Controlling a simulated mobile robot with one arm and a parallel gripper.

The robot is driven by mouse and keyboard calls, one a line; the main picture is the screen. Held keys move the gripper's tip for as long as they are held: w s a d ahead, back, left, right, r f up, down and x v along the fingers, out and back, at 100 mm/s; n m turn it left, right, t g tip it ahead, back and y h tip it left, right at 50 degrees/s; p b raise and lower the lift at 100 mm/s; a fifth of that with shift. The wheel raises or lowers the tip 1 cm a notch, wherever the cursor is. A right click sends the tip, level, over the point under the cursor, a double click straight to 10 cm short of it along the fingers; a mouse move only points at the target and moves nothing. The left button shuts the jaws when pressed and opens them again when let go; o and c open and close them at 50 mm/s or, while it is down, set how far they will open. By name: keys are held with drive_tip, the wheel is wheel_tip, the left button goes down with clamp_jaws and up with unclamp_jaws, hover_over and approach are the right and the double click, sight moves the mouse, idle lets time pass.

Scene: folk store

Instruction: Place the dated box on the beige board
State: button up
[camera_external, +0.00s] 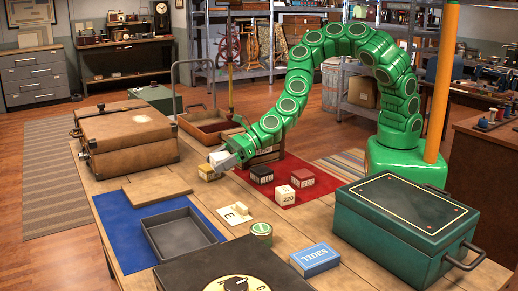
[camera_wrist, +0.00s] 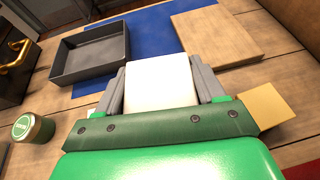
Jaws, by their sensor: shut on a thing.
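My gripper (camera_external: 215,164) is shut on a small pale box (camera_wrist: 160,82), held between its two grey fingers in the wrist view. No date is readable on the face I see. The flat beige board (camera_external: 157,186) lies on the table left of my gripper, partly over the blue mat. It also shows at the upper right of the wrist view (camera_wrist: 218,33), ahead of and apart from the held box. The board's visible top is bare.
A grey open tray (camera_external: 180,234) lies on the blue mat (camera_external: 130,228). A brown case (camera_external: 125,138) stands behind the board. Small black, red and white boxes sit on the red mat (camera_external: 289,190). A green jar (camera_external: 261,229) and green chest (camera_external: 405,220) stand nearer the camera.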

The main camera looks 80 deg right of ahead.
drive_tip(key=shift+w+d+r+m+t+h, duration=0.7)
drive_tip(key=shift+w+d+r+m+h, duration=0.5)
drive_tip(key=shift+w+m+h, duration=1.1)
drive_tip(key=shift+w+d+r+m+t+h, duration=0.75)
drive_tip(key=shift+w+r+m+h, duration=0.95)
drive_tip(key=shift+w, duration=1.15)
hover_over(153, 187)
drive_tip(key=shift+f, duration=5.2)
drive_tip(key=shift+d+f, duration=0.1)
drive_tip(key=shift+f, duration=1.4)
drive_tip(key=shift+f, duration=0.15)
drive_tip(key=o, duration=1.1)
drive_tip(key=shift+s, duration=0.1)
